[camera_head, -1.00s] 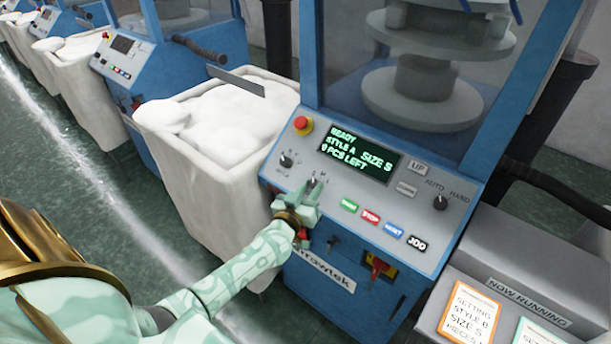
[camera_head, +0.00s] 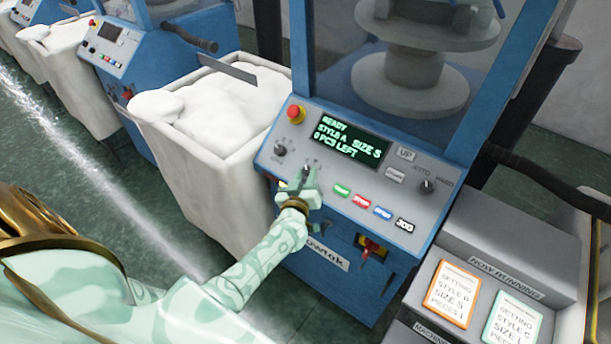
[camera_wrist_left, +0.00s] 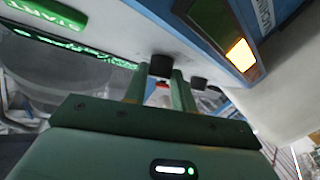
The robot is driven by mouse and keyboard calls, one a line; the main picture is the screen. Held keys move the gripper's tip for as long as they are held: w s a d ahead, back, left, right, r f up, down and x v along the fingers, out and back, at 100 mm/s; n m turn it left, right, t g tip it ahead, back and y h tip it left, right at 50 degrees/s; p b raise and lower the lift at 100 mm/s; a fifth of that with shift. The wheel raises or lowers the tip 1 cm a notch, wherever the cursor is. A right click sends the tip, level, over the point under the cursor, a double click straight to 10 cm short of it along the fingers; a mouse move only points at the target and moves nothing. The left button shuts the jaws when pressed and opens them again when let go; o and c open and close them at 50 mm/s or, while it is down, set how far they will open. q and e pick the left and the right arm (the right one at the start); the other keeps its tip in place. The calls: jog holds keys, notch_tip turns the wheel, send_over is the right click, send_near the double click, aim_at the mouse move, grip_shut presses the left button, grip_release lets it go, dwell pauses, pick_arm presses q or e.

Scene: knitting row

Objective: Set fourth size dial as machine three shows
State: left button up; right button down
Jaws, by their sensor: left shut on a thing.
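The nearest blue machine has a grey sloped panel (camera_head: 330,178) with a lit display (camera_head: 341,141) reading READY, STYLE A, SIZE S and 0 PCS LEFT. My left gripper (camera_head: 306,182) is at the panel just below the display, shut on a black dial (camera_wrist_left: 160,66), which shows between the fingers in the left wrist view. The gripper mostly hides this dial in the head view, so its pointer cannot be read. Another dial (camera_head: 280,149) sits to its left. My right gripper is not in view.
A red stop button (camera_head: 296,113) is above the dials; START, STOP, RESET and JOG buttons (camera_head: 361,202) are to the right. A white bin (camera_head: 200,160) stands left. Setting cards (camera_head: 452,294) lie under NOW RUNNING; one reads style B, size S. More machines (camera_head: 112,45) stand farther back.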

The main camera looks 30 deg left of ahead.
pick_arm(q)
jog(key=o, duration=1)
jog(key=shift+r, duration=0.1)
jog(key=shift+s+d, duration=0.15)
jog(key=shift+s, duration=0.2)
jog(key=p+v, duration=0.2)
jog(key=v, duration=1.3)
jog(key=shift+s+p, duration=0.25)
jog(key=shift+p, duration=0.05)
jog(key=shift+d, duration=0.1)
